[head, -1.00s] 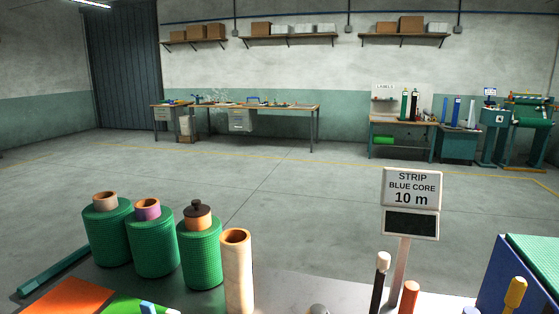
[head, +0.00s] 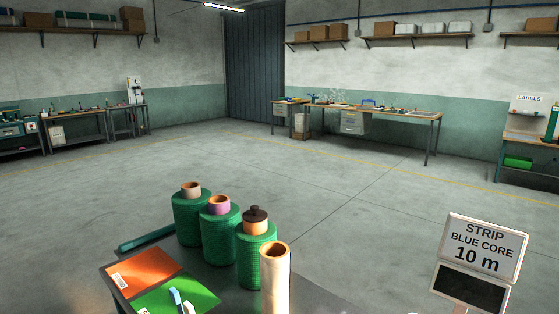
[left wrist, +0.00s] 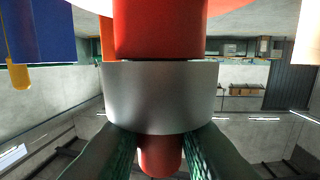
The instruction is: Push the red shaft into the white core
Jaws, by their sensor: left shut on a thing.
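The red shaft (left wrist: 160,30) fills the upper middle of the left wrist view, with a wide grey collar (left wrist: 160,97) around it and a narrower red end (left wrist: 160,155) below the collar. My left gripper (left wrist: 160,148) is shut on the shaft at this narrow end, its dark green fingers on either side, close to the collar. A pale open tube (head: 275,280), which I take for the white core, stands upright at the table's front in the head view. Neither gripper shows in the head view, and the shaft's far end is hidden.
Green rolls (head: 192,220) stand in a row behind the pale tube. Orange (head: 142,270) and green (head: 175,295) sheets lie on the dark table to the left. A sign (head: 483,247) reading "STRIP BLUE CORE 10 m" stands right. A blue object (left wrist: 40,30) shows in the wrist view.

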